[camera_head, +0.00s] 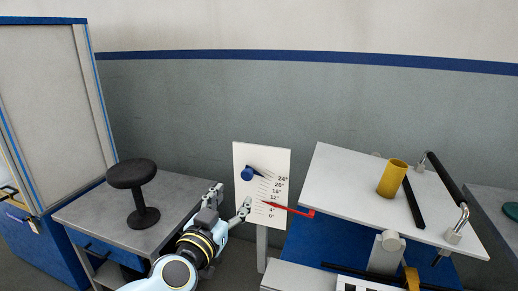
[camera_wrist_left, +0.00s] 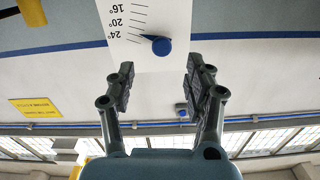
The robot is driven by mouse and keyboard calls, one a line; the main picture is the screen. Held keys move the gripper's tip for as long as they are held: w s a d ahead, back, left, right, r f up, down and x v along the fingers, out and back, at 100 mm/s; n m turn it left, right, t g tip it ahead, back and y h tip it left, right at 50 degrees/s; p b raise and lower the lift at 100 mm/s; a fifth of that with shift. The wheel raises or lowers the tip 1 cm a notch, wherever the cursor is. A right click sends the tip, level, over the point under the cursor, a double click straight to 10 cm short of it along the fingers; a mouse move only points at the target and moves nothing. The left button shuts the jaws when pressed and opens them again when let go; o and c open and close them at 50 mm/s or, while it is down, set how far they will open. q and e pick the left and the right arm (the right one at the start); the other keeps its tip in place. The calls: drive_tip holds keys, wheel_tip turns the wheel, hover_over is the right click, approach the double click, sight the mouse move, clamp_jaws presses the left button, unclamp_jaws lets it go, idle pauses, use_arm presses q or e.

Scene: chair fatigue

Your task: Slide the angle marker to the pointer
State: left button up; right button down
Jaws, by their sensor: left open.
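The angle marker is a blue knob with a thin tip (camera_head: 247,174) on the upper left of the white scale board (camera_head: 244,152). Its tip lies near the 24° end. The red pointer (camera_head: 293,209) reaches from the tilted panel's side across the board's right edge, between the 12° and 4° labels. My left gripper (camera_head: 231,199) is open, at the board's lower left in the head view. In the left wrist view, upside down, the blue marker (camera_wrist_left: 161,46) shows ahead of the spread, empty fingers (camera_wrist_left: 160,82), apart from them. My right gripper is not in view.
A grey table (camera_head: 90,211) at the left holds a small black stool (camera_head: 133,174). At the right, a tilted white panel (camera_head: 335,180) carries a yellow cylinder (camera_head: 392,178) and black bars. A blue-framed cabinet (camera_head: 45,110) stands at the far left.

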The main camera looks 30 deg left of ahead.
sight(246, 176)
use_arm(q)
drive_tip(key=x, duration=0.3)
drive_tip(key=b+x, duration=0.1)
drive_tip(key=x, duration=0.6)
drive_tip(key=shift+r, duration=0.3)
drive_tip(key=shift+w, duration=0.15)
drive_tip(key=shift+r, duration=0.1)
drive_tip(key=shift+c, duration=0.5)
clamp_jaws()
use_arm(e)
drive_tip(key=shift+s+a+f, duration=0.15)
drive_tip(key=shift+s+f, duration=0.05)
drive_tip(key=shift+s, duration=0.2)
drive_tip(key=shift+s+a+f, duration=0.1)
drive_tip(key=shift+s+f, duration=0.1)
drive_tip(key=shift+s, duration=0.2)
